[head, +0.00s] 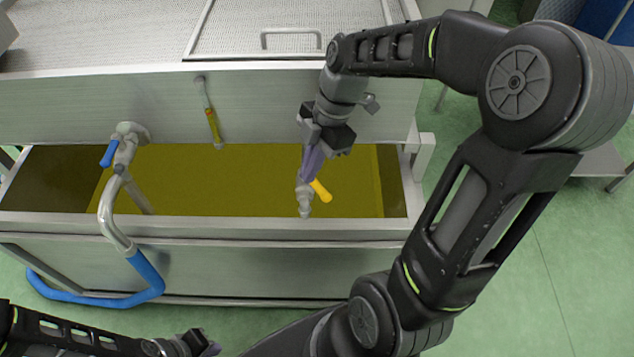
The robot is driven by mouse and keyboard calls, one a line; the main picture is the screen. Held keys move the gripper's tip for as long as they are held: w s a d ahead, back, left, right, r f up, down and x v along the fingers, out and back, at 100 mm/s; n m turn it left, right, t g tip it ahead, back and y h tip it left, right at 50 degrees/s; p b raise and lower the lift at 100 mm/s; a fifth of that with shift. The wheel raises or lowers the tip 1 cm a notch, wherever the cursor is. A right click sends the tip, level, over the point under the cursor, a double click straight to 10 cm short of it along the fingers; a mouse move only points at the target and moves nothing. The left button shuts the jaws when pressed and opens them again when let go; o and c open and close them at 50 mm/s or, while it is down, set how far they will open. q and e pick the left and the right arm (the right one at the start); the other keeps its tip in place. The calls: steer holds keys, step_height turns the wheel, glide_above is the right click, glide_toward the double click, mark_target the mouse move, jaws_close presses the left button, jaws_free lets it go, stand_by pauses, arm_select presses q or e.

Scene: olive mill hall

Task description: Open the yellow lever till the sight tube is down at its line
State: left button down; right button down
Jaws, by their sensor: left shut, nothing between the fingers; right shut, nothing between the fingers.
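The yellow lever (321,191) sits on a small metal valve (305,198) at the tank's front and points down to the right. My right gripper (309,172) is shut and empty, its fingers just above the valve beside the lever. I cannot tell whether they touch; the lever's upper end is partly hidden. The sight tube (211,118) hangs on the tank's front wall, pale at the top and yellow in its lower part. Its line is too small to make out. My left gripper (209,347) is shut and empty at the bottom edge, away from the valve.
An open trough (250,229) holding yellow-green liquid (235,175) lies below the tank (60,105). To the left, a pipe with a blue lever (108,154) reaches over the trough's rim to a blue hose (148,275).

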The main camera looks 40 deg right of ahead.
mark_target(324, 189)
steer(key=f, duration=0.2)
steer(key=d+f, duration=0.1)
steer(key=f, duration=0.1)
steer(key=f+p, duration=0.1)
steer(key=f, duration=0.2)
steer(key=shift+d, duration=0.35)
steer(key=shift+s+d+n+b, duration=0.1)
steer(key=shift+d+n+b, duration=0.25)
steer(key=shift+n+b, duration=0.2)
steer(key=shift+d+n+g+b, duration=0.3)
steer(key=shift+n+g+b, duration=0.15)
steer(key=shift+n, duration=0.1)
steer(key=shift+d+n+g+b, duration=0.35)
steer(key=shift+d+n+b, duration=0.3)
steer(key=shift+n, duration=0.35)
steer(key=shift+w+d+b, duration=0.25)
steer(key=shift+d+b, duration=0.05)
steer(key=shift+d, duration=0.5)
steer(key=shift+r, duration=0.1)
